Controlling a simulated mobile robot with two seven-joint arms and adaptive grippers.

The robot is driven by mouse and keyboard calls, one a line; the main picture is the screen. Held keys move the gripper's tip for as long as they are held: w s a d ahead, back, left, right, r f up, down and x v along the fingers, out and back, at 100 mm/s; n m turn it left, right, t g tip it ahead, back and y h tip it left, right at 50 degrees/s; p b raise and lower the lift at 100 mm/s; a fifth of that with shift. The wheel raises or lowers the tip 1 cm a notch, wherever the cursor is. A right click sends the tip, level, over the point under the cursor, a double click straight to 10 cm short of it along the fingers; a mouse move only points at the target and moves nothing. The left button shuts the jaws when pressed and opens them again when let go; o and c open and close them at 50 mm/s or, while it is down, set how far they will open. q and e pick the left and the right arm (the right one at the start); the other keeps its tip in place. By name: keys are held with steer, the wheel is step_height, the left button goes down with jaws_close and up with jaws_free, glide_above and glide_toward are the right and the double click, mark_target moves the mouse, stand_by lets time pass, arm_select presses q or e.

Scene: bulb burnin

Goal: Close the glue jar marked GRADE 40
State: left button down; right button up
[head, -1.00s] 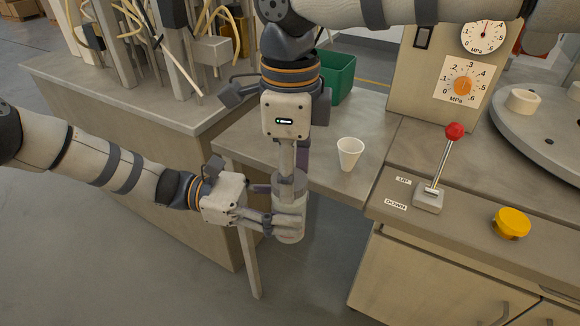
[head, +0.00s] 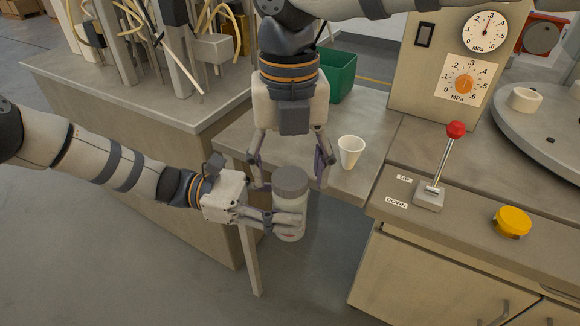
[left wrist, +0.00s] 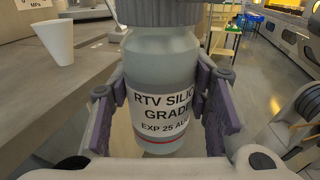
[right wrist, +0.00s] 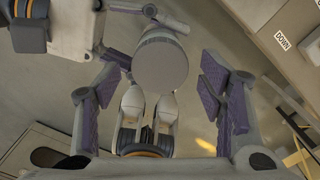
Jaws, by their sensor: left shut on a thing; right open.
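The glue jar (head: 290,222) is a pale, translucent jar with a grey lid (head: 291,181) on its top. My left gripper (head: 272,221) is shut around the jar body and holds it upright in the air in front of the bench. The left wrist view shows the jar (left wrist: 160,65) with a label reading "RTV SILIC…", "GRADE" and "EXP 25 AU…"; the grade number is hidden. My right gripper (head: 290,180) is open above the jar, its fingers apart on either side of the lid. The right wrist view shows the round lid (right wrist: 160,65) between the open fingers, not touched.
A white cup (head: 350,152) stands on the bench (head: 330,185) right of the jar. A lever with a red knob (head: 455,130) and a yellow button (head: 511,222) are further right. A green bin (head: 337,77) is behind. Open floor lies below the jar.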

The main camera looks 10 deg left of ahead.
step_height(320, 180, up, 4)
steer(key=shift+r, duration=0.1)
steer(key=shift+c, duration=0.4)
steer(key=shift+r+n, duration=0.25)
steer(key=shift+n, duration=0.95)
steer(key=n, duration=0.3)
steer(key=r+n, duration=0.1)
steer(key=n, duration=0.1)
steer(key=shift+w+r+n, duration=0.1)
steer(key=shift+n, duration=0.3)
steer(key=n, duration=0.3)
steer(key=r+n, duration=0.1)
steer(key=n, duration=0.3)
steer(key=shift+r, duration=0.2)
steer(key=shift+f, duration=0.1)
step_height(320, 180, down, 8)
steer(key=shift+r, duration=0.1)
